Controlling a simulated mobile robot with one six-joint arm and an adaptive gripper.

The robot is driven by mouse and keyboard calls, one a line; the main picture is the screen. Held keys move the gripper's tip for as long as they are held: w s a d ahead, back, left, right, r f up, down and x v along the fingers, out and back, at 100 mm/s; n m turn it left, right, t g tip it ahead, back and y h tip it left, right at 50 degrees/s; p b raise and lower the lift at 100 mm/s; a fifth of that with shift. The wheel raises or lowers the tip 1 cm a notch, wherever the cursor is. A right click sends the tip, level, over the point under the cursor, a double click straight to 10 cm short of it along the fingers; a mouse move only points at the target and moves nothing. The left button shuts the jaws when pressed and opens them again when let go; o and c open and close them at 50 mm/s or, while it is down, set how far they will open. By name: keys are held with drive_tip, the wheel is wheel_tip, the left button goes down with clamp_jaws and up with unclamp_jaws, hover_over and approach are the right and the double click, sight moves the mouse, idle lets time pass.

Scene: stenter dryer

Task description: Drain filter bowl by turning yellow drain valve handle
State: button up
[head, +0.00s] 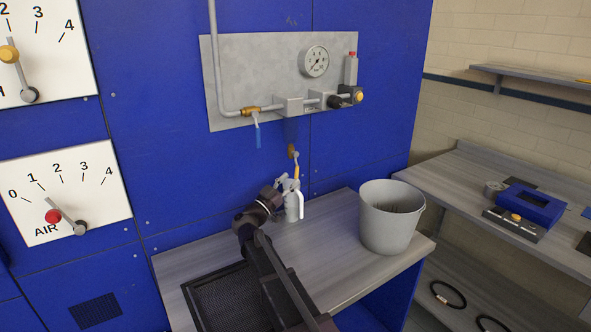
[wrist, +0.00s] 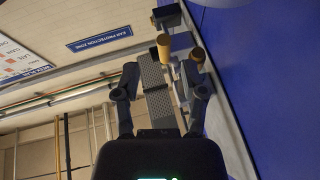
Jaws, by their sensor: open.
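The yellow drain valve handle (head: 297,171) is small in the head view, below the brass drain fitting (head: 292,152) under the panel. The filter bowl (head: 291,132) appears as a dark blue shape against the blue wall, hard to make out. My gripper (head: 291,178) points up from below, just under the handle. I cannot tell whether the fingers touch the handle.
A grey bucket (head: 388,222) stands on the bench (head: 338,212), right of my gripper. A black mesh mat (head: 215,300) lies at the bench's front left.

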sight(296, 170)
drive_tip(key=s+a+r+n+y+p, duration=0.1)
drive_tip(key=s+a+n+y+p, duration=0.1)
drive_tip(key=s+y+p, duration=0.2)
drive_tip(key=s+a+r+n+t+y+p, duration=0.1)
drive_tip(key=s+n+y+p, duration=0.1)
drive_tip(key=s+y+p, duration=0.2)
drive_tip(key=shift+s+a+r+y+p, duration=0.3)
drive_tip(key=shift+s+a+y+p, duration=0.1)
drive_tip(key=shift+s+p, duration=0.25)
drive_tip(key=shift+w+d, duration=0.1)
drive_tip(key=shift+w, duration=0.05)
drive_tip(key=x, duration=1.3)
drive_tip(key=shift+w+d+r, duration=0.1)
drive_tip(key=shift+w, duration=0.2)
clamp_jaws()
